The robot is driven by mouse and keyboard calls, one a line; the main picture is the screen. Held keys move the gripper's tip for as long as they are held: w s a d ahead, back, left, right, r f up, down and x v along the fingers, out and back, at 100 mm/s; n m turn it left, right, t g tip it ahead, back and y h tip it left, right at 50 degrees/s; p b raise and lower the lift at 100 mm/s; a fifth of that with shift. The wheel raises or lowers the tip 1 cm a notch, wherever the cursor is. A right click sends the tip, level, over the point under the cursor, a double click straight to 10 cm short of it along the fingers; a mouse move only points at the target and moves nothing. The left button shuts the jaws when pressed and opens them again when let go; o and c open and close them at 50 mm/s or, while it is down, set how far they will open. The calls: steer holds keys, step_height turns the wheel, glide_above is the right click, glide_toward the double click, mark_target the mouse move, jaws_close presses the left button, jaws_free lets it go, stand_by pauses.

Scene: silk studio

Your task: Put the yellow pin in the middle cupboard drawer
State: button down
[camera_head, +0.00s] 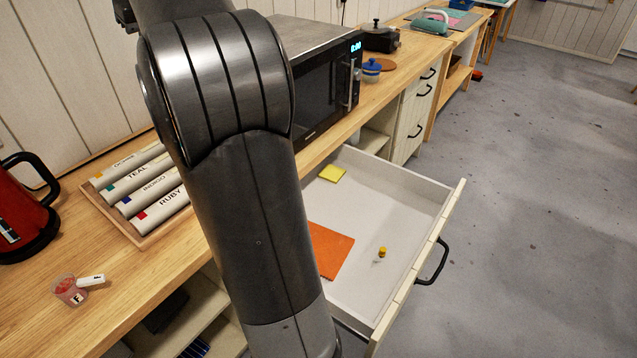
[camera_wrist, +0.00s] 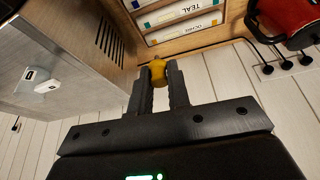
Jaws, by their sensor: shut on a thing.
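In the wrist view a yellow pin (camera_wrist: 158,68) sits between the fingertips of my gripper (camera_wrist: 160,84), which is shut on it. The head view does not show my gripper; my arm fills the middle of that view. An open cupboard drawer (camera_head: 405,190) with a white inside and a dark handle juts out under the counter, right of my arm. In it lie a small yellow-topped piece (camera_head: 381,252), an orange sheet (camera_head: 328,249) and a yellow square (camera_head: 332,173). My arm hides the drawer's left part.
The counter (camera_head: 125,293) holds a microwave (camera_head: 318,95), a tray of labelled rolls (camera_head: 141,236), a red kettle (camera_head: 25,215) and a small pink cup (camera_head: 68,290) with a white piece beside it. The rolls and kettle also show in the wrist view. Grey floor right of the drawer is clear.

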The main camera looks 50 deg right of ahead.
steer(key=s+d+m+h, duration=0.1)
steer(key=s+d+m, duration=0.1)
steer(key=s+d, duration=0.3)
steer(key=s+d+m, duration=0.2)
steer(key=s+d, duration=0.1)
steer(key=d, duration=0.5)
steer(key=m+g+h, duration=0.3)
steer(key=m, duration=0.7)
glide_above(396, 221)
steer(key=a, duration=0.1)
steer(key=f, duration=5.1)
steer(key=shift+s+a+f, duration=0.2)
steer(key=shift+s, duration=0.05)
steer(key=shift+f, duration=0.1)
steer(key=c, duration=1.7)
jaws_free()
steer(key=shift+c, duration=0.2)
steer(key=o, duration=0.4)
